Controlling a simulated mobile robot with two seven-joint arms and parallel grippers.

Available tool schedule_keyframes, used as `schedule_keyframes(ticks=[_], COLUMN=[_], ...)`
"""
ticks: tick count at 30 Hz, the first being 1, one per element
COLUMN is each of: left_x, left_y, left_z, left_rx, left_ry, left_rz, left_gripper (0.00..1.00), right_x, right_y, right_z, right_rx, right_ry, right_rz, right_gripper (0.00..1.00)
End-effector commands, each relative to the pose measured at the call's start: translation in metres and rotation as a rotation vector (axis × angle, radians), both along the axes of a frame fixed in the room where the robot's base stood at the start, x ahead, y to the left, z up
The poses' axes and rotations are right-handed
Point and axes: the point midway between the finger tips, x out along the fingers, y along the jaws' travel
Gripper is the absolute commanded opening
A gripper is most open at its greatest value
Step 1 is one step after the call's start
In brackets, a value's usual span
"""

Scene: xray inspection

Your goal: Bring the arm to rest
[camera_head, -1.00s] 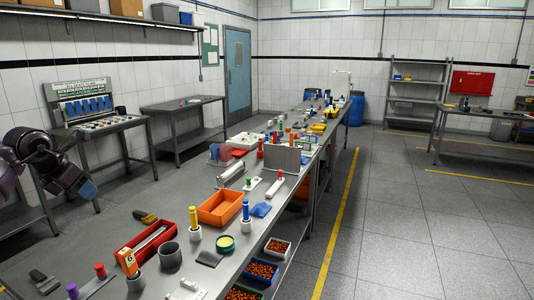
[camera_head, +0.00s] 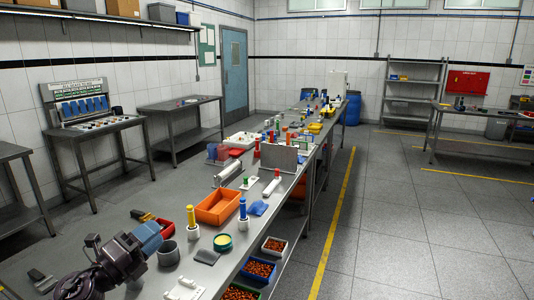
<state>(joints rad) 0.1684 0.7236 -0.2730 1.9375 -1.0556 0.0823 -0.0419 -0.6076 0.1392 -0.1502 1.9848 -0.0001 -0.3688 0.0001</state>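My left arm reaches in from the lower left, low over the near end of the long grey table (camera_head: 215,272). No held object shows. My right gripper is not in view.
An orange bin (camera_head: 218,207), a grey cup (camera_head: 168,253) and a blue-topped bottle (camera_head: 243,210) stand close to the arm.

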Motion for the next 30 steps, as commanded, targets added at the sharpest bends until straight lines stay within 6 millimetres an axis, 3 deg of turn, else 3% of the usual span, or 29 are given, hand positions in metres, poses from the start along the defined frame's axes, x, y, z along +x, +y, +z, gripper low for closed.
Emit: schedule_keyframes(ticks=[8, 16, 22, 30], left_x=[-0.046, -0.120, -0.196, -0.266], left_y=[0.038, 0.070, 0.068, 0.052], left_z=[-0.043, -0.119, -0.172, -0.202], left_rx=[-0.553, -0.982, -1.215, -1.347], left_ry=[0.241, 0.592, 0.903, 1.185], left_rz=[0.359, 0.751, 1.028, 1.232], left_gripper=[0.37, 0.37, 0.37, 0.37], right_x=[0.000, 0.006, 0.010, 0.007], right_y=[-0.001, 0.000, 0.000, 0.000], right_z=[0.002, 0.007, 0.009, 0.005], right_rx=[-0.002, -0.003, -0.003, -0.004], right_ry=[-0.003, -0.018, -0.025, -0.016], right_rz=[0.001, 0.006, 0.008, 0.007], right_gripper=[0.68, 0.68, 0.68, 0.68])
